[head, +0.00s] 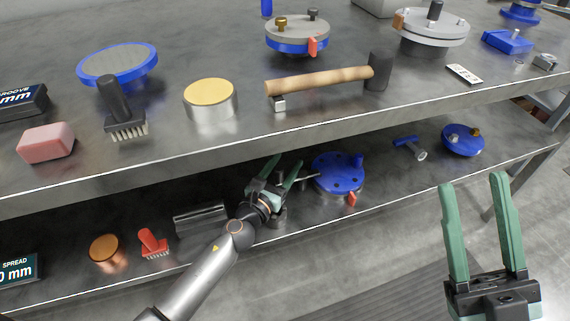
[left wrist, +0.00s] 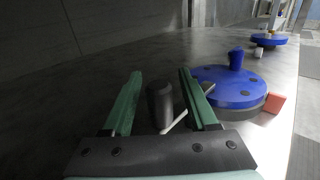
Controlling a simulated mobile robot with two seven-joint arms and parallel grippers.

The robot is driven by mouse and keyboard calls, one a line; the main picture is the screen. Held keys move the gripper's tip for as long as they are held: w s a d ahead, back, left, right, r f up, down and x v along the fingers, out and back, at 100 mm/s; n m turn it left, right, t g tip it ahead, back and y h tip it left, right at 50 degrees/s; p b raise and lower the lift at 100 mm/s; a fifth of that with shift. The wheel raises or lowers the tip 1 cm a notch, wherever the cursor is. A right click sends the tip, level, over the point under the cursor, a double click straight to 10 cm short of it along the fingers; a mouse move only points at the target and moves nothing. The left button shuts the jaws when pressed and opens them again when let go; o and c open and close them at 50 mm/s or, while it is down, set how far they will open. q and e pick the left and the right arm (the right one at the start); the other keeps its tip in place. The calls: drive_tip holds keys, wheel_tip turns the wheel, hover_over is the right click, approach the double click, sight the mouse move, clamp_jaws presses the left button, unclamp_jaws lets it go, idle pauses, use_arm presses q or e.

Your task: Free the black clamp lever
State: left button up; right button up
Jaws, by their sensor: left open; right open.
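In the left wrist view a dark upright cylinder (left wrist: 160,104), perhaps the black clamp lever, stands between the fingers of my left gripper (left wrist: 160,74). A pale thin rod (left wrist: 174,123) slants beside it near the right-hand finger. The fingers are open, with a gap on the cylinder's left. In the head view my left gripper (head: 281,167) is over the lower shelf, left of a blue lid (head: 338,173) with an orange tab; its fingers hide most of the part there. My right gripper (head: 472,183) is open and empty at the right, in front of the shelves.
The upper shelf edge (head: 330,113) overhangs the lower shelf behind my left gripper. On the lower shelf are a grey metal block (head: 200,217), a red brush (head: 152,243), a copper cylinder (head: 106,250) and a blue-handled tool (head: 410,148). A wooden-handled hammer (head: 320,81) lies above.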

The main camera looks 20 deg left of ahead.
use_arm(q)
drive_tip(key=shift+w, duration=0.1)
clamp_jaws()
idle(0.4)
idle(1.0)
